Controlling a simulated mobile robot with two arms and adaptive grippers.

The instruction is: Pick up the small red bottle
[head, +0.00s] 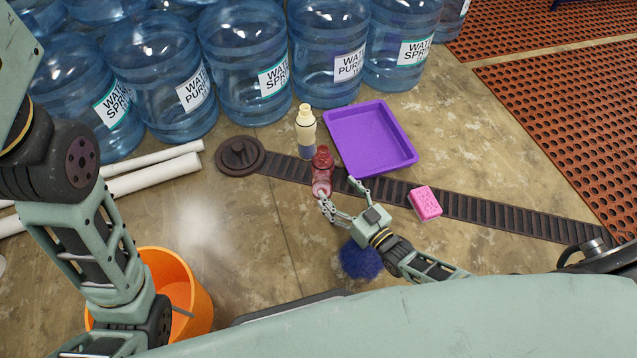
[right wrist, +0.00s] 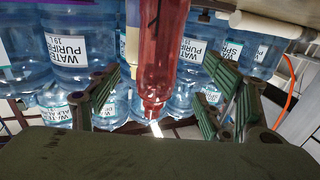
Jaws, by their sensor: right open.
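The small red bottle (head: 322,173) stands upright at the conveyor belt's edge in the head view, left of the purple tray. My right gripper (head: 339,190) is open beside it, with one fingertip close to the bottle's lower part. In the right wrist view the red bottle (right wrist: 165,50) appears upside down between the two spread green-padded fingers of the right gripper (right wrist: 165,90), with a visible gap on each side. I cannot tell whether any finger touches it. My left arm shows at the left of the head view, but its gripper is out of sight.
A cream-topped bottle (head: 306,130) stands just behind the red one. A purple tray (head: 408,163), the dark belt (head: 480,212), a pink sponge (head: 425,203) and a blue fuzzy item (head: 361,262) are near. Large water jugs (head: 246,65) line the back. An orange bucket (head: 195,300) stands left.

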